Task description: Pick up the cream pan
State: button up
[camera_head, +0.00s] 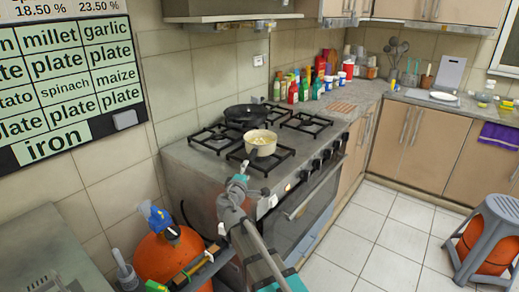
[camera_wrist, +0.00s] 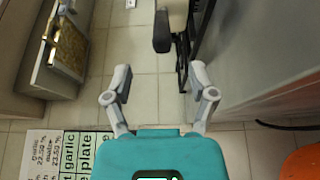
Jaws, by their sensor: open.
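The cream pan (camera_head: 261,142) sits on a front burner of the stove, with pale contents inside. My gripper (camera_head: 238,179) is in front of the stove's near edge, below and slightly left of the pan in the picture, apart from it. In the wrist view my gripper (camera_wrist: 160,82) shows two spread grey fingers with nothing between them. A dark handle-like piece (camera_wrist: 162,32) lies beyond the fingertips; I cannot tell which pan it belongs to. The cream pan's body is not clearly seen in the wrist view.
A black pan (camera_head: 245,115) stands on the burner behind the cream pan. Black grates (camera_head: 306,123) surround them on the stove (camera_head: 185,155). Bottles (camera_head: 293,92) line the counter at the back. An orange gas cylinder (camera_head: 165,258) stands at the lower left, and a grey stool (camera_head: 497,220) at right.

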aim_at(250, 163)
jog(key=shift+w+d, duration=0.25)
jog(key=shift+w, duration=1.05)
jog(key=shift+w+d, duration=0.25)
jog(key=shift+w, duration=1.05)
jog(key=shift+w+d+f, duration=0.1)
jog(key=shift+w+d, duration=0.05)
jog(key=shift+w, duration=0.7)
jog(key=shift+w+d, duration=0.2)
jog(key=shift+w, duration=0.65)
jog(key=shift+w+d+f, duration=0.1)
jog(key=shift+w+d, duration=0.05)
jog(key=shift+w, duration=0.7)
jog(key=shift+r, duration=0.1)
grip_shut()
